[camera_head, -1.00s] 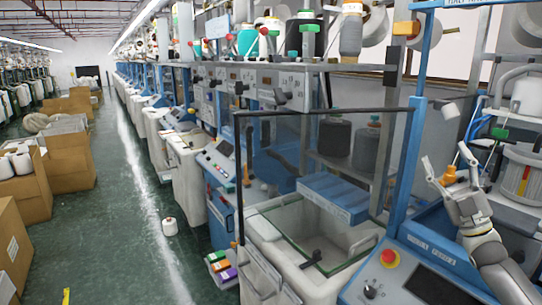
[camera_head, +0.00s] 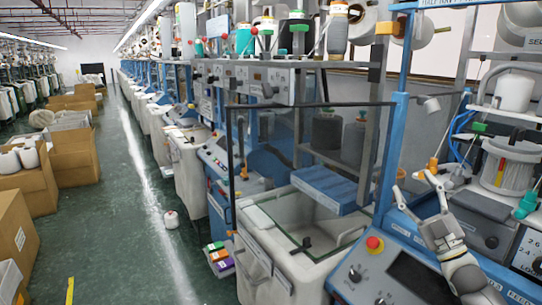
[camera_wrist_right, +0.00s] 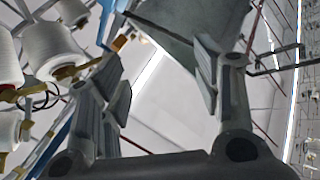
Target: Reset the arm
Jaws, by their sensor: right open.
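My right gripper (camera_head: 414,184) is at the lower right of the head view, on the end of my white arm. Its two fingers point up and stand apart, with nothing seen between them. It appears in front of a blue knitting machine, above and right of the machine's control panel (camera_head: 405,280). In the right wrist view the open fingers (camera_wrist_right: 160,72) frame a pale ceiling and a grey flat surface (camera_wrist_right: 185,30) beyond; I cannot tell how far off that surface is. My left gripper is not in view.
A clear-sided bin (camera_head: 310,222) and a red emergency button (camera_head: 375,243) are left of my gripper. White yarn cones (camera_wrist_right: 55,48) hang at the left of the wrist view. One cone (camera_head: 171,219) stands on the green aisle floor.

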